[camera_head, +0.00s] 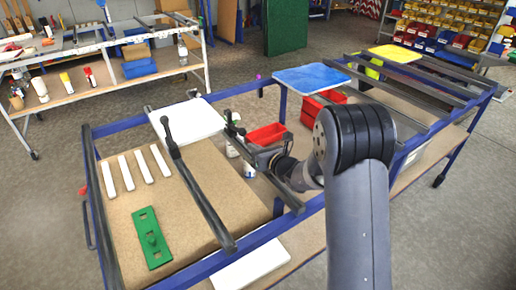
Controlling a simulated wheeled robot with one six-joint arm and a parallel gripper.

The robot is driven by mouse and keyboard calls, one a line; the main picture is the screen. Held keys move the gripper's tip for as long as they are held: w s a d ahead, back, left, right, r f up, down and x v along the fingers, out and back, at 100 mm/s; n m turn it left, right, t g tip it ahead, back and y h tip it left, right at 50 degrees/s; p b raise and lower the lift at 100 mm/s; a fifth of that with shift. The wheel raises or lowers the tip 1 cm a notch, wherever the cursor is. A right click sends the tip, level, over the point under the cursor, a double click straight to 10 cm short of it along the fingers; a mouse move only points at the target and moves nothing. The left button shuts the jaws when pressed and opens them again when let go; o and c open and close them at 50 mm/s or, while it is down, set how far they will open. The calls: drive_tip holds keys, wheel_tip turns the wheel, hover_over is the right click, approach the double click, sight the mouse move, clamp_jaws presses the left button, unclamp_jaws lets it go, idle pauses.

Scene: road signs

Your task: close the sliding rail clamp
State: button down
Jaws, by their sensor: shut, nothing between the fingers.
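A sliding rail clamp (202,196) lies over the front left part of the blue-framed bench. My gripper (237,134) is at the far end of this second bar, right of the first bar's upright piece. Its fingers are shut and hold nothing. They are small and dark against dark bar parts, so I cannot tell whether they touch the clamp.
A green plate (151,238) and several white strips (142,167) lie on the left board. My arm hides the bench's middle.

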sight(245, 150)
drive_tip(key=shift+p+x, duration=0.75)
drive_tip(key=shift+x, duration=2.3)
drive_tip(key=shift+r, duration=0.15)
drive_tip(key=shift+r, duration=0.25)
